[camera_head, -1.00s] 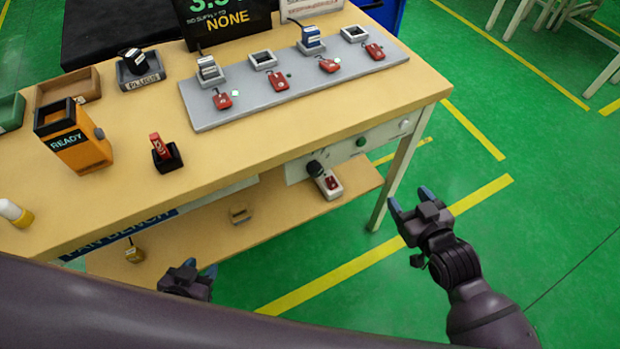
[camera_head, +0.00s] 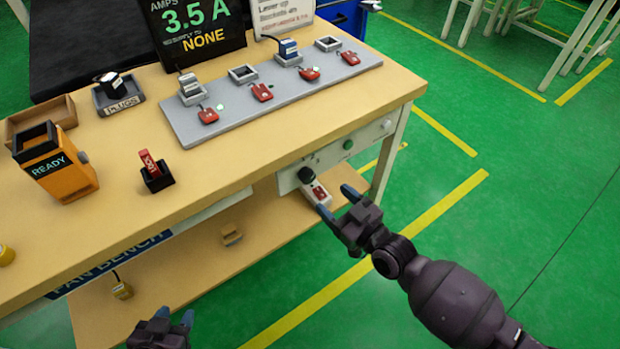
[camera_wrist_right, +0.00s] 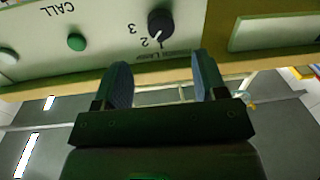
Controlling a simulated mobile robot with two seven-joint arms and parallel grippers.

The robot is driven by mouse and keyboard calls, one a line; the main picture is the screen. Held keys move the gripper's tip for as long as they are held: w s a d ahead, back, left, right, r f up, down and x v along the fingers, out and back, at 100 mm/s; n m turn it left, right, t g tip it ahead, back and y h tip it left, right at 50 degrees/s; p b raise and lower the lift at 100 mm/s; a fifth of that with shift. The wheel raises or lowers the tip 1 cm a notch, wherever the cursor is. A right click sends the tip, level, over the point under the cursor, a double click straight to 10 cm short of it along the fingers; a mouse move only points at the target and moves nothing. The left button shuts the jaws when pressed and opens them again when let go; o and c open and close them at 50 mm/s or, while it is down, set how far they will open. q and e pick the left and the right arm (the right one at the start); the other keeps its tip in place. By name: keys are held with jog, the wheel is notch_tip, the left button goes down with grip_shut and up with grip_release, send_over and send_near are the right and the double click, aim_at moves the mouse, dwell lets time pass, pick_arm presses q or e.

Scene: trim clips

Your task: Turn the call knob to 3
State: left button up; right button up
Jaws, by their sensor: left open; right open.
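The black knob (camera_head: 306,174) sits on the pale front panel (camera_head: 330,158) under the bench top. In the right wrist view the knob (camera_wrist_right: 160,22) shows beside the numerals 3, 2 and probably 1, upside down. Its white pointer appears to aim near the 2. The word CALL is printed near a green button (camera_wrist_right: 76,42) on that panel. My right gripper (camera_head: 337,203) is open and empty, in front of and below the knob, apart from it. In the right wrist view its fingers (camera_wrist_right: 160,72) point toward the knob. My left gripper (camera_head: 175,316) is open at the bottom edge, far from the knob.
A red-and-white device (camera_head: 316,194) lies just below the knob, close to my right gripper. The bench top (camera_head: 240,165) overhangs the panel, with a lower shelf (camera_head: 190,255) below. A grey strip (camera_head: 285,92) with red levers lies on top.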

aim_at(311, 179)
jog(key=b+x, duration=0.1)
jog(key=x, duration=0.7)
jog(key=shift+w+a, duration=0.2)
jog(key=c, duration=0.9)
